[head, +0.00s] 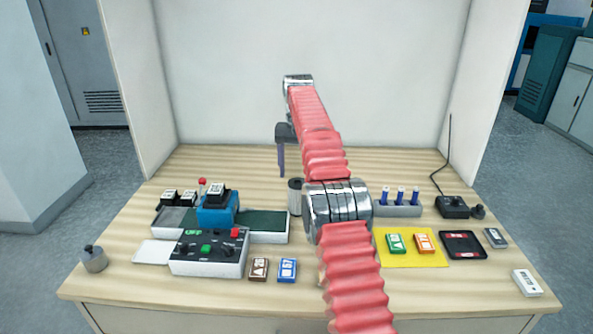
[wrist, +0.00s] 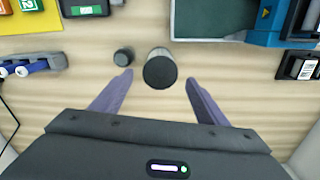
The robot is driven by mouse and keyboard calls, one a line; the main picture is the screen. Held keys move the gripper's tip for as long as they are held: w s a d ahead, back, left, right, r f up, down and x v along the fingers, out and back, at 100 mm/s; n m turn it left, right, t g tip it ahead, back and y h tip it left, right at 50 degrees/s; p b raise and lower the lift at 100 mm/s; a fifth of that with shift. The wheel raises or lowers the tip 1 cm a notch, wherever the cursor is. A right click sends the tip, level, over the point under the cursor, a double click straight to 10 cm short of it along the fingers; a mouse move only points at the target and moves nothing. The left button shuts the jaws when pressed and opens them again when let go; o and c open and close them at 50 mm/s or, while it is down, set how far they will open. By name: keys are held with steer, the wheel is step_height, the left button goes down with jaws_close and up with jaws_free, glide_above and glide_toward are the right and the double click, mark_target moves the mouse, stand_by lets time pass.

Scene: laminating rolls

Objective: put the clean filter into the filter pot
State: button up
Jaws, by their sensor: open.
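My gripper (head: 282,172) hangs fingers-down over the back middle of the bench. Its two purple fingers are apart and empty in the wrist view (wrist: 159,79). An upright cylinder with a dark top and paler side (head: 295,197) stands beyond the fingertips; in the wrist view this cylinder (wrist: 160,70) lies centred between them. I cannot tell for sure whether it is the clean filter or the filter pot. A smaller dark round piece (wrist: 123,57) stands beside it, apart from it; my arm hides this piece in the head view.
A blue machine (head: 217,209) and control box (head: 208,255) stand left of the cylinder. A rack of blue pens (head: 398,208), yellow mat (head: 435,258), black tray (head: 462,245) and black aerial box (head: 453,208) are right. A grey knobbed pot (head: 94,260) stands front left. The back bench is clear.

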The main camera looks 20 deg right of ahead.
steer(key=shift+r, duration=0.1)
stand_by(0.3)
steer(key=s+a+r+n+t, duration=0.1)
steer(key=s+a+r+n, duration=0.1)
steer(key=s+a+r, duration=0.45)
steer(key=s+a+r+n+t, duration=0.1)
steer(key=s+a+r+t, duration=0.15)
steer(key=s+r, duration=0.7)
steer(key=s+a+f+n, duration=0.1)
steer(key=s+f, duration=0.3)
steer(key=s, duration=0.5)
steer(key=s+a+f+n+t, duration=0.1)
steer(key=s+a+f, duration=0.2)
steer(key=s, duration=0.7)
steer(key=s+a+f+n+t, duration=0.1)
steer(key=s+a+f, duration=0.1)
steer(key=s+f, duration=0.5)
steer(key=s, duration=0.2)
steer(key=shift+s, duration=0.4)
steer(key=shift+a, duration=0.1)
steer(key=shift+c, duration=0.6)
